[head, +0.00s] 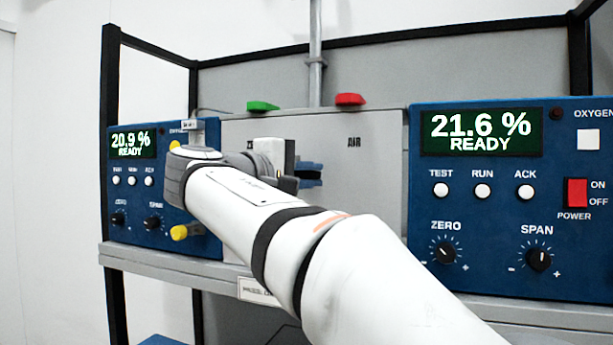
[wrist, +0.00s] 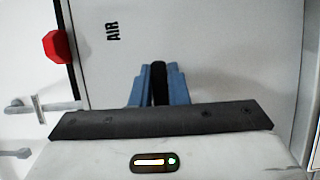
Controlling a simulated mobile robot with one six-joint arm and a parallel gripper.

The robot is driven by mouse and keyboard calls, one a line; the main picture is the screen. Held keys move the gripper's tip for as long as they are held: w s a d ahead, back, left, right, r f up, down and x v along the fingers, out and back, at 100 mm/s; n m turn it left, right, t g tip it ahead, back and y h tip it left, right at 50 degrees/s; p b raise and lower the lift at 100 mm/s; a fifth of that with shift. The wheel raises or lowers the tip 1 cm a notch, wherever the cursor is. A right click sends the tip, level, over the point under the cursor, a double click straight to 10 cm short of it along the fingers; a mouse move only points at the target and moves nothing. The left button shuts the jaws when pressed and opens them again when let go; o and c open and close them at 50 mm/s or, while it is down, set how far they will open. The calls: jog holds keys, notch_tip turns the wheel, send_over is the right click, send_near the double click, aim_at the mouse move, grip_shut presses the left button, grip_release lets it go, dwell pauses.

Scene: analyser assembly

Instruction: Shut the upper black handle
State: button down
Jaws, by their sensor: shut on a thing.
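My gripper (head: 309,175) is at the grey central panel, below the AIR label in the head view. In the wrist view its two blue fingers (wrist: 158,86) are closed on a narrow black handle (wrist: 160,84), one finger on each side. Only a short strip of the handle shows between the fingers. The rest is hidden by the fingers and the gripper body. No second black handle can be made out.
The grey panel (head: 381,178) stands between two blue analysers, left (head: 130,215) and right (head: 508,275). A green handle (head: 262,106) and a red handle (head: 350,99) sit at the panel's top. Yellow knobs (head: 180,232) are on the left analyser. A shelf edge (head: 165,268) runs below.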

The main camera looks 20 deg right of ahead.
jog(key=f+m+b, duration=0.1)
jog(key=m+y+b, duration=0.1)
jog(key=m+b, duration=0.1)
jog(key=shift+w+a+f+m+g, duration=0.1)
jog(key=shift+a+f+m+g, duration=0.05)
jog(key=shift+f+m+g, duration=0.2)
jog(key=shift+w+a+f+m+t+y+b, duration=0.45)
jog(key=shift+m+y+b, duration=0.55)
jog(key=shift+m, duration=0.55)
jog(key=shift+w+a+f+m+t+y+b, duration=0.3)
jog(key=shift+a+m+y+b, duration=0.2)
jog(key=shift+m+y+b, duration=0.75)
jog(key=shift+w+a+f+m+t+y+b, duration=0.35)
jog(key=shift+a+m+y+b, duration=0.3)
jog(key=shift+m, duration=1.2)
jog(key=shift+d, duration=0.15)
jog(key=c, duration=1.4)
grip_release()
